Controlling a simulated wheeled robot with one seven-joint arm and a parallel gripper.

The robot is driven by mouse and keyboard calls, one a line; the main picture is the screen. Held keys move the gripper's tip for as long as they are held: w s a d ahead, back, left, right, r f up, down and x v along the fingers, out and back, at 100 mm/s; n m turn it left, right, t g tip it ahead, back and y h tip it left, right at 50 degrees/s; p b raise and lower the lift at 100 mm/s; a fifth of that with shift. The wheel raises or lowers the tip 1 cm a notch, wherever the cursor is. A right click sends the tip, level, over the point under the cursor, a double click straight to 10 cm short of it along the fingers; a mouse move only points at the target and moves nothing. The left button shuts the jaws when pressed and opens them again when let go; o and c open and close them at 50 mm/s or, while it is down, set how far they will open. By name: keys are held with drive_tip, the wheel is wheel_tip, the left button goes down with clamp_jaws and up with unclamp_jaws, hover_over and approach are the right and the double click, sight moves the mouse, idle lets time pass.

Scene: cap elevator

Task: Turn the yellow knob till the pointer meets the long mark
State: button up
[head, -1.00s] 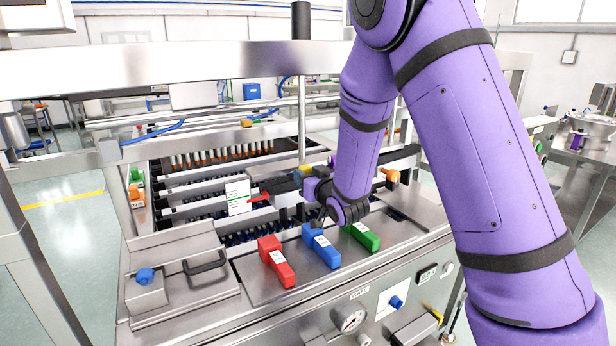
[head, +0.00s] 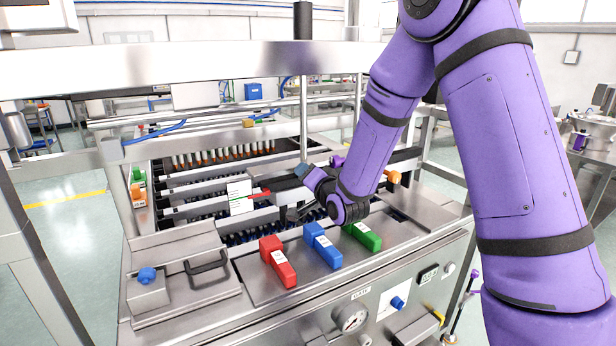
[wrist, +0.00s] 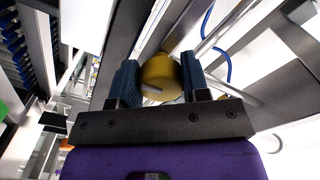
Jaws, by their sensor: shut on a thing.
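The yellow knob (wrist: 160,78) sits between the two blue-grey fingers of my gripper (wrist: 158,76) in the wrist view, and the jaws are shut on it. A short pale line shows on the knob's face. In the head view my gripper (head: 303,171) is at the back right of the machine's panel, and it hides the knob there. The red pointer (head: 262,194) lies level at the right edge of a white scale card (head: 239,197). The marks on the card are too small to tell which one the pointer meets.
Red (head: 278,262), blue (head: 322,246) and green (head: 363,236) handles stand on the front panel below my wrist. A lid with a black handle (head: 206,268) and a blue knob (head: 147,275) are at left. A steel crossbar (head: 200,73) spans above.

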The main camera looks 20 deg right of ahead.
drive_tip(key=shift+m, duration=0.5)
drive_tip(key=o, duration=0.9)
